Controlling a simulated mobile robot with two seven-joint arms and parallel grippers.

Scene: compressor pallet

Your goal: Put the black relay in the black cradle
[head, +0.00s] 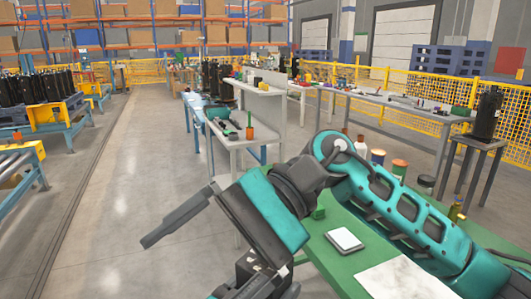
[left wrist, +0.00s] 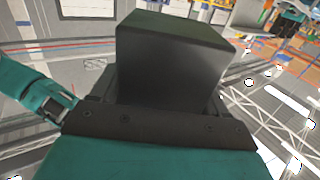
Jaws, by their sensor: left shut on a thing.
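The black relay (left wrist: 170,65) is a large dark block in the middle of the left wrist view. My left gripper (left wrist: 165,98) is shut on it, and the block hides most of the fingers. I do not make out the left gripper or the relay clearly in the head view. My right arm comes in from the lower right of the head view. Its gripper (head: 175,220) hangs in the air left of the green bench with dark fingers seen from the side; whether they are apart is unclear. I cannot pick out the black cradle in either view.
A green bench (head: 322,254) stands at lower right, with a white square item (head: 345,240) and a pale sheet (head: 405,277). A grey table (head: 238,140) stands farther back. Yellow fencing (head: 420,120) runs behind on the right. The floor (head: 120,180) at left-centre is clear.

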